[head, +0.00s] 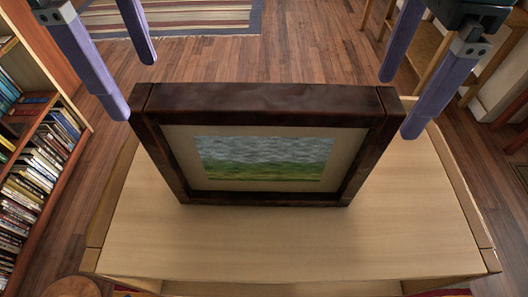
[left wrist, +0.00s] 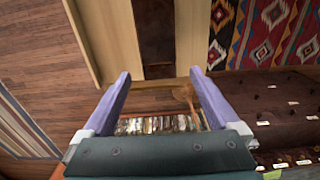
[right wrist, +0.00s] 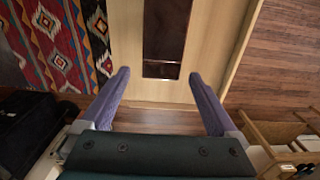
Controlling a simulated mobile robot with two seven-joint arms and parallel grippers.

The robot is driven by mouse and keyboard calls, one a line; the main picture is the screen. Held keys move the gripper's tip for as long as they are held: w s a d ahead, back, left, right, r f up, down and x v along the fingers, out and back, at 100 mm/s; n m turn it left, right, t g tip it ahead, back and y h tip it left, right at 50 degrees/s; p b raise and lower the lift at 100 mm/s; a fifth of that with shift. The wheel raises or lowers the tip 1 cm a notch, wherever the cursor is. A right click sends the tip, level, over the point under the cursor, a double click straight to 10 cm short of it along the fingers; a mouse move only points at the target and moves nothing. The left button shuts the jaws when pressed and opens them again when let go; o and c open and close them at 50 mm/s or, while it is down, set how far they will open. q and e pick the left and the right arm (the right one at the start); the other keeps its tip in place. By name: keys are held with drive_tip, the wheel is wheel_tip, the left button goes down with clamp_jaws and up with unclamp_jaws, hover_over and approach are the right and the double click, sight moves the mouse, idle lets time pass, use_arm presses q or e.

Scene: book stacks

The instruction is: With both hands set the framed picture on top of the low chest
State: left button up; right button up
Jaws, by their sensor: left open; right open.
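The framed picture (head: 262,158), a dark brown frame around a green and grey landscape, stands upright on the light wood top of the low chest (head: 290,245). My left gripper (head: 133,83) is open and empty by the frame's upper left corner. My right gripper (head: 398,105) is open and empty by its upper right corner. In the left wrist view the frame's dark side (left wrist: 155,45) shows beyond the spread fingers (left wrist: 160,73). In the right wrist view its other side (right wrist: 165,40) shows beyond the spread fingers (right wrist: 159,74). Neither gripper holds the frame.
A bookcase full of books (head: 40,160) stands at the left. A striped rug (head: 185,18) lies on the wood floor beyond the chest. Wooden furniture (head: 425,45) stands at the upper right. A patterned red rug (right wrist: 65,45) shows in the right wrist view. The chest top before the frame is clear.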

sight(158, 129)
use_arm(q)
wheel_tip(158, 129, down, 10)
use_arm(e)
wheel_tip(158, 129, down, 10)
use_arm(q)
clamp_jaws()
use_arm(e)
clamp_jaws()
idle(0.4)
use_arm(q)
drive_tip(key=shift+r, duration=0.1)
use_arm(e)
drive_tip(key=shift+r, duration=0.1)
